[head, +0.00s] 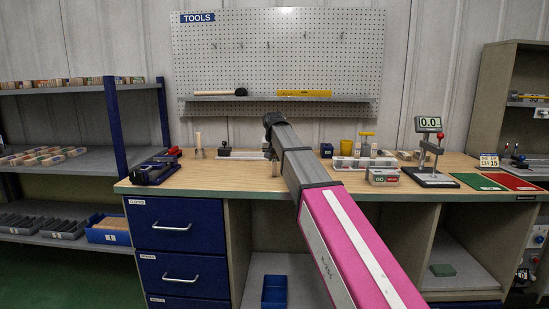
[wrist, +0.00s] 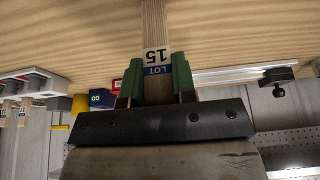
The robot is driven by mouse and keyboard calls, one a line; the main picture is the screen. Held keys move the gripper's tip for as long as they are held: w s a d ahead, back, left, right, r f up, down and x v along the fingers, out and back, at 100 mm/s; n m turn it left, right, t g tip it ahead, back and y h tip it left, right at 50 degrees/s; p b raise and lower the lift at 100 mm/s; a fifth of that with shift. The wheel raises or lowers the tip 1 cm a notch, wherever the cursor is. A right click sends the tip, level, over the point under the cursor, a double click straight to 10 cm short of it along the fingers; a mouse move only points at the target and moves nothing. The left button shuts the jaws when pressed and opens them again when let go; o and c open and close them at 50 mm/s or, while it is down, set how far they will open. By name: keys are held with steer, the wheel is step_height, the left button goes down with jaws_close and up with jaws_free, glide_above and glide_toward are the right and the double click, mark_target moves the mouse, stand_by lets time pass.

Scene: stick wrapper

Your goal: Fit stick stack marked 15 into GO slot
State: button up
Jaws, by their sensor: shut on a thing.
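A pale wooden stick stack (wrist: 154,22) with a white and blue label reading LOT 15, upside down in the wrist view, is between the green fingers of my gripper (wrist: 157,78). My gripper is shut on it. The stack runs out of the top of the wrist view, so its far end is hidden. In the head view my arm reaches over the bench's back middle and mostly hides the gripper and stack. A small grey block with a green GO label (head: 377,177) and a red label beside it sits near the bench's front edge, right of my arm. Its slot opening is not clear.
A grey fixture (head: 364,161) with yellow-topped parts stands behind the GO block. A gauge with a 0.0 display (head: 429,123) stands to its right, then green (head: 475,181) and red (head: 511,181) mats. A blue-and-black tool (head: 153,171) is at left. The front-left bench top is clear.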

steer(key=shift+f, duration=0.1)
steer(key=o, duration=0.9)
